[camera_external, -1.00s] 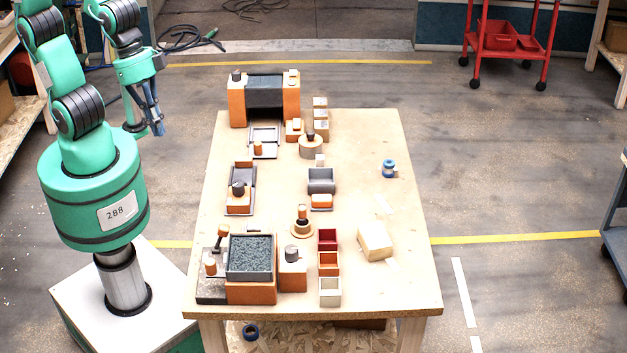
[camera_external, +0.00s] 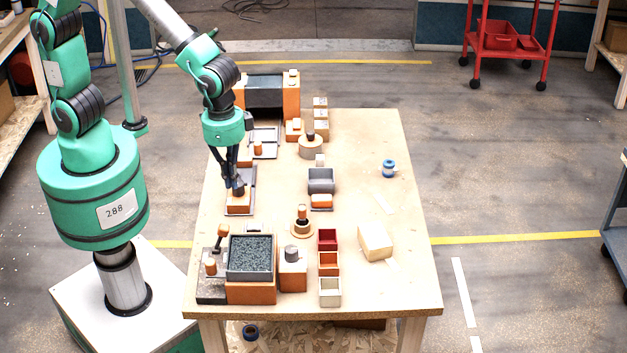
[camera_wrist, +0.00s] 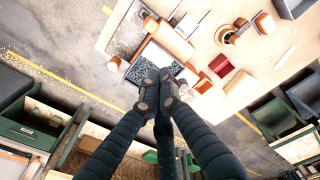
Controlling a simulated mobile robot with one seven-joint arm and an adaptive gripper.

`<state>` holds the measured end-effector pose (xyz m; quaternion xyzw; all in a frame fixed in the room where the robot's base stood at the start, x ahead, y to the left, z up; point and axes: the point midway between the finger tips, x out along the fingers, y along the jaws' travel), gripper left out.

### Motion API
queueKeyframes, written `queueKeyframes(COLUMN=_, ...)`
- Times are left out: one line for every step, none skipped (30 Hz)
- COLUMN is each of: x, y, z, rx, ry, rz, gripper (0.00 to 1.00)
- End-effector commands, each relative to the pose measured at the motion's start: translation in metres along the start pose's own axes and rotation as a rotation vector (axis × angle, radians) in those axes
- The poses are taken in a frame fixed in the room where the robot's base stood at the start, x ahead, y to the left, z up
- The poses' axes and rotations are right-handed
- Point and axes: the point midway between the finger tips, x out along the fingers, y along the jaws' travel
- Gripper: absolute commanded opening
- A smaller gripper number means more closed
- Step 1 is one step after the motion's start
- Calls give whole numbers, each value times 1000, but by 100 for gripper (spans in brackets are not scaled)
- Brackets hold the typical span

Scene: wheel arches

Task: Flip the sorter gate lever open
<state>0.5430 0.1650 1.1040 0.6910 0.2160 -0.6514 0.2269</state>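I cannot tell for sure which part is the sorter gate lever. My gripper (camera_external: 237,185) points down above the left side of the table, behind that lever and over an orange block (camera_external: 237,203). In the wrist view my fingertips (camera_wrist: 159,90) are together with nothing seen between them, in front of the granule bin (camera_wrist: 150,62).
An orange housing (camera_external: 291,95) stands at the back. A grey cradle (camera_external: 321,180) and a knobbed round base (camera_external: 302,227) are mid-table. Small red (camera_external: 328,239), orange and white bins stand right of the granule bin. The table's right side is mostly clear.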

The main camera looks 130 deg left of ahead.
Motion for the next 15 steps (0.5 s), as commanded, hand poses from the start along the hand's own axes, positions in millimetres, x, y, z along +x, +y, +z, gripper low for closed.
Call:
queueKeyframes(x=13, y=-5, z=-6, rx=-21, ry=-16, rz=-6, gripper=0)
queueKeyframes(x=20, y=-7, z=-9, rx=-33, ry=-24, rz=-8, gripper=0)
queueKeyframes(x=30, y=-10, z=-12, rx=-49, ry=-34, rz=-12, gripper=0)
queueKeyframes(x=36, y=-13, z=-16, rx=-59, ry=-40, rz=-14, gripper=0)
queueKeyframes(x=42, y=-15, z=-18, rx=-70, ry=-46, rz=-16, gripper=0)
queueKeyframes(x=50, y=-18, z=-21, rx=-83, ry=-54, rz=-19, gripper=0)
queueKeyframes(x=56, y=-20, z=-23, rx=-92, ry=-60, rz=-21, gripper=0)
queueKeyframes(x=60, y=-22, z=-25, rx=-101, ry=-65, rz=-22, gripper=0)
queueKeyframes(x=66, y=-24, z=-27, rx=-111, ry=-70, rz=-24, gripper=0)
queueKeyframes(x=71, y=-26, z=-28, rx=-118, ry=-75, rz=-26, gripper=0)
queueKeyframes(x=75, y=-27, z=-30, rx=-124, ry=-79, rz=-27, gripper=0)
queueKeyframes(x=79, y=-29, z=-31, rx=-131, ry=-83, rz=-28, gripper=0)
queueKeyframes(x=81, y=-30, z=-32, rx=-136, ry=-85, rz=-29, gripper=0)
queueKeyframes(x=84, y=-31, z=-33, rx=-139, ry=-88, rz=-30, gripper=0)
queueKeyframes(x=86, y=-32, z=-33, rx=-143, ry=-90, rz=-31, gripper=0)
